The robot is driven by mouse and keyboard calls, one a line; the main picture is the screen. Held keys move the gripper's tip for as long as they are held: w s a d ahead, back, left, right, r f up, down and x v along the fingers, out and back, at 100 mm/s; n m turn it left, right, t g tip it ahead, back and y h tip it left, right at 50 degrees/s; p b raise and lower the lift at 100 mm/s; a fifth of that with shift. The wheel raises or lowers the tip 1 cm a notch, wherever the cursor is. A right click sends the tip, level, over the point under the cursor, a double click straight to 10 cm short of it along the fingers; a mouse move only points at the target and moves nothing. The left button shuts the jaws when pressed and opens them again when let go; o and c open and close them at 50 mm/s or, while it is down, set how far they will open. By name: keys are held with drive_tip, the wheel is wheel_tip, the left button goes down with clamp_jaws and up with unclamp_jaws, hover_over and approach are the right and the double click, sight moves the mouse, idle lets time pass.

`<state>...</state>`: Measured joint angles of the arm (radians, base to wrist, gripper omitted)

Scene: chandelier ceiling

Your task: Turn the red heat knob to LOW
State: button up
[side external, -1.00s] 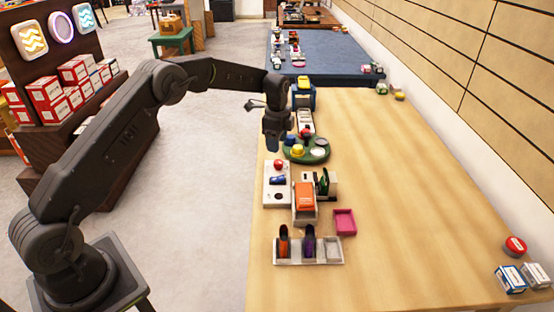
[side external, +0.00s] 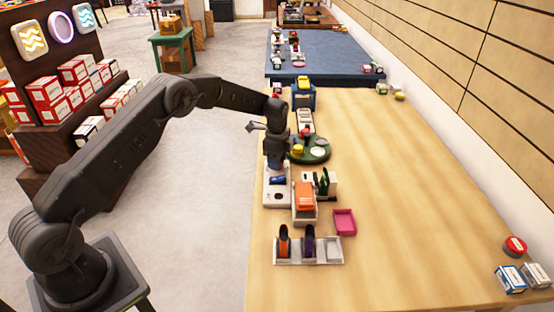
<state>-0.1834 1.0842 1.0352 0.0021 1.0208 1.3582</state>
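The white panel (side external: 268,199) lies near the left edge of the wooden table, with a blue part (side external: 278,180) on it. In the earlier frame a red knob shows at the panel's far end; now my gripper (side external: 277,164) is over that spot and hides it almost fully. My gripper points down, low over the far end of the panel. I cannot tell whether its fingers touch the knob or are around it. Their opening is too small and dark to judge. No LOW mark can be read.
A green round tray (side external: 318,154) with colored pieces stands just beyond and right of my gripper. An orange block (side external: 305,194), a pink tray (side external: 345,222) and a white holder (side external: 320,252) stand nearer. The table's right side is mostly clear, with small boxes (side external: 510,278) at the near right.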

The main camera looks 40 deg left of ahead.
drive_tip(key=c, duration=0.6)
drive_tip(key=shift+o, duration=0.2)
drive_tip(key=shift+n, duration=0.3)
drive_tip(key=n, duration=0.6)
drive_tip(key=shift+s+d, duration=0.1)
drive_tip(key=shift+d, duration=0.05)
drive_tip(key=n, duration=0.5)
drive_tip(key=shift+d+n, duration=0.1)
drive_tip(key=shift+n, duration=0.3)
drive_tip(key=n, duration=0.5)
drive_tip(key=shift+d, duration=0.1)
drive_tip(key=shift+n, duration=0.4)
drive_tip(key=o, duration=0.9)
